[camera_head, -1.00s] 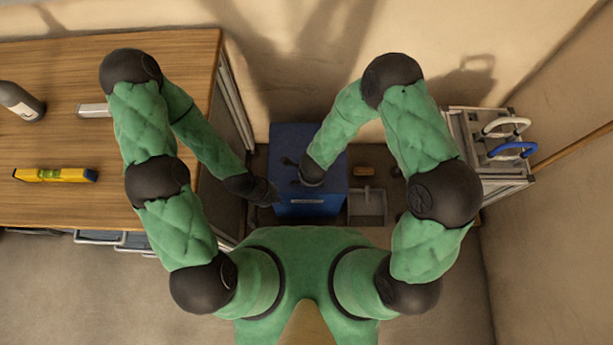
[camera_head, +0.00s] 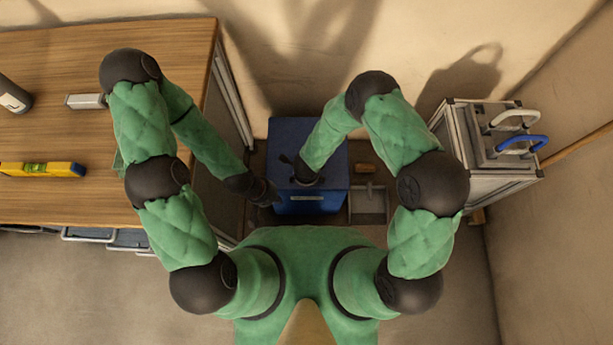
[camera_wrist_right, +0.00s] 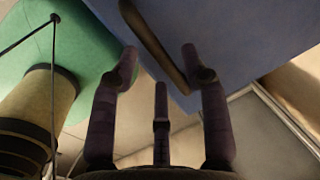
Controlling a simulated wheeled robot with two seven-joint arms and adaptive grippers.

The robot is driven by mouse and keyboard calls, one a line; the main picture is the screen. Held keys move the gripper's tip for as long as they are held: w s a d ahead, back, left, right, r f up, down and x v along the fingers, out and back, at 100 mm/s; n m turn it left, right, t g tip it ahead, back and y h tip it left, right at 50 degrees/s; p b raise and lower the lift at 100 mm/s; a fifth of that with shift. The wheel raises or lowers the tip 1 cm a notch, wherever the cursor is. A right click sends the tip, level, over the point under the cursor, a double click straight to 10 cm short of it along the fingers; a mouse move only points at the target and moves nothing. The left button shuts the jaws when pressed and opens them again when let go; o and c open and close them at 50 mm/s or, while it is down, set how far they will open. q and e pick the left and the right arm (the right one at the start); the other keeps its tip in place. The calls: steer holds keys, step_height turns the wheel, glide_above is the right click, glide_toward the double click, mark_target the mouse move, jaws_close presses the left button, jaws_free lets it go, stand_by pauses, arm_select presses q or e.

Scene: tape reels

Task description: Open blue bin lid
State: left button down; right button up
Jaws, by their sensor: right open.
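The blue bin (camera_head: 330,180) stands on the floor against the back wall, its lid seemingly closed, with a pale label on its front. My right gripper (camera_head: 288,163) is over the bin's top, partly hidden by its wrist in the head view. In the right wrist view, my right gripper (camera_wrist_right: 160,50) is open, its fingers apart, facing the blue surface (camera_wrist_right: 230,40). A dark, narrow handle-like strip (camera_wrist_right: 153,40) lies between the fingertips; contact cannot be told. My left gripper (camera_head: 270,196) is beside the bin's front left edge, too small to tell its jaws.
A wooden workbench (camera_head: 60,120) at left holds a yellow level (camera_head: 40,169) and a dark bottle (camera_head: 14,95). A grey case with white and blue handles (camera_head: 470,160) stands at right. A small grey tray (camera_head: 368,205) is right of the bin.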

steer(key=shift+f, duration=0.25)
jaws_close()
steer(key=shift+w+r, duration=0.1)
steer(key=shift+r, duration=0.05)
